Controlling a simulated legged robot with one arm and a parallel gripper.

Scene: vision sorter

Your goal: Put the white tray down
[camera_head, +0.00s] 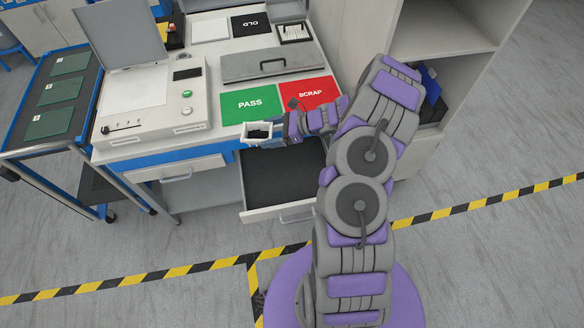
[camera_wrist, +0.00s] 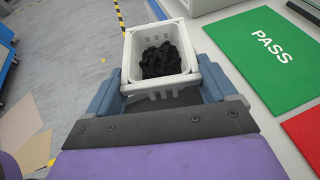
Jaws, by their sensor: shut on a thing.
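The white tray (camera_wrist: 131,75) is a small open box with black items (camera_wrist: 160,60) in it. In the wrist view it sits between the two blue-grey fingers of my gripper (camera_wrist: 165,96), which is shut on it. In the head view the tray (camera_head: 247,138) is at the front edge of the workbench, left of my gripper (camera_head: 275,133). It appears level and held out over or near the open drawer. I cannot tell whether it touches the bench.
The green PASS mat (camera_head: 251,103) and red SCRAP mat (camera_head: 311,93) lie on the bench behind the tray. An open, dark-lined drawer (camera_head: 284,180) juts out below. A white machine (camera_head: 150,100) stands at left, and a blue cart (camera_head: 60,95) with green boards is beyond it.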

